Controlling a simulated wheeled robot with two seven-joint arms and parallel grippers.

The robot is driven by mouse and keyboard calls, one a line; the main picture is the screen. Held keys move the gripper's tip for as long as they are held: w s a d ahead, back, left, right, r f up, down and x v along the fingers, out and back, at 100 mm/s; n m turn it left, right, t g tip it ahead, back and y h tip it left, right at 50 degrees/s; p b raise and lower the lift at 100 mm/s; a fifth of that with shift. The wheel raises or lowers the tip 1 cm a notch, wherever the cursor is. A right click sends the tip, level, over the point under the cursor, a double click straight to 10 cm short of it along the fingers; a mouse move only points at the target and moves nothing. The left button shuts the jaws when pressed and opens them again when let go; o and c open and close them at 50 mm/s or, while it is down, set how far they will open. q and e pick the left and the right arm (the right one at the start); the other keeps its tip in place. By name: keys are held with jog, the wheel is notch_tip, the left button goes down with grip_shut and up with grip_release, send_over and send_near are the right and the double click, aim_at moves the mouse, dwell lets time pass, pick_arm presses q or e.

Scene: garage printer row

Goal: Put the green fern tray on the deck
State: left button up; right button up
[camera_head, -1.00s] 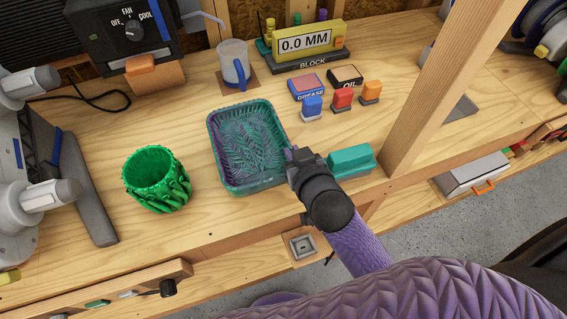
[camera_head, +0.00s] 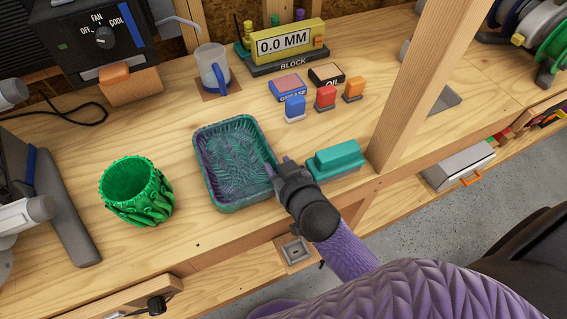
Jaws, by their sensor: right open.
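The green fern tray (camera_head: 204,180) is a square, shallow tray with a purple and green fern pattern inside. It lies flat on the wooden bench near its front edge. My right gripper (camera_head: 275,166) is open at the tray's right side, with its fingertips close to the rim. One finger seems to reach over the rim; I cannot tell whether it touches. My left gripper is not in view. I cannot tell for sure which surface is the deck.
A green leafy pot (camera_head: 138,190) stands left of the tray. A teal block (camera_head: 335,160) lies just right of my gripper. A mug (camera_head: 213,69), stamps (camera_head: 326,97) and a gauge (camera_head: 287,46) stand behind. A wooden post (camera_head: 420,85) rises at right.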

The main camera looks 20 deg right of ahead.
jog(key=p+v, duration=0.3)
jog(key=v, duration=0.9)
